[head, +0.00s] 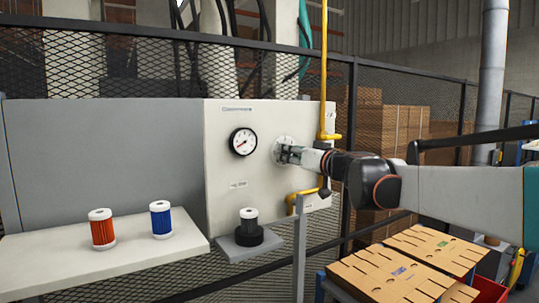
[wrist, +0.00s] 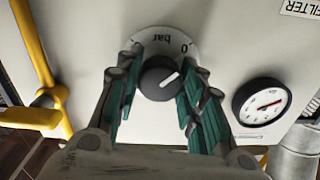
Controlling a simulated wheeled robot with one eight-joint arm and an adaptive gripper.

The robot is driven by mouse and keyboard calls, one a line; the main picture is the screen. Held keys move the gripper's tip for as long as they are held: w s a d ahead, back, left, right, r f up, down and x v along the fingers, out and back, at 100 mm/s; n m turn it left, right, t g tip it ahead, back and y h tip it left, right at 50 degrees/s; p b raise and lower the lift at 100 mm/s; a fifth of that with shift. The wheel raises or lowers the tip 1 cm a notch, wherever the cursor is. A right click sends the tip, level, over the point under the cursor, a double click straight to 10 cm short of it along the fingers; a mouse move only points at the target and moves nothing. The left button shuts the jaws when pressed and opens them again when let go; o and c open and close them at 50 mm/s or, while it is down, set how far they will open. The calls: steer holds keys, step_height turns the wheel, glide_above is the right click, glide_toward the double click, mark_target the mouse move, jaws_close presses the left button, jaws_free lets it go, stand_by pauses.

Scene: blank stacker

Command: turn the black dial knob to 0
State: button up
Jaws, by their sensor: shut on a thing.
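The black dial knob (wrist: 158,80) sits on a pale round dial plate (wrist: 150,45) on the white panel. The plate carries the word "bar" and a 0, seen upside down in the wrist view. The white line on the knob points up and right, toward the side with the 0; I cannot tell whether it lines up exactly. My gripper (wrist: 161,88) is shut on the knob, one green-padded finger on each side. In the head view my gripper (head: 291,153) reaches the dial from the right and hides the knob.
A round pressure gauge (head: 243,141) is left of the dial; it also shows in the wrist view (wrist: 262,102). A yellow pipe (head: 324,80) runs close to the right. Orange (head: 102,230) and blue (head: 160,220) filters stand on the shelf. A dark filter (head: 249,222) stands below the panel.

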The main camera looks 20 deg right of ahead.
steer(key=shift+f, duration=0.15)
steer(key=o, duration=1.1)
steer(key=shift+c, duration=0.2)
steer(key=shift+s, duration=0.1)
step_height(320, 180, up, 10)
steer(key=shift+r, duration=0.1)
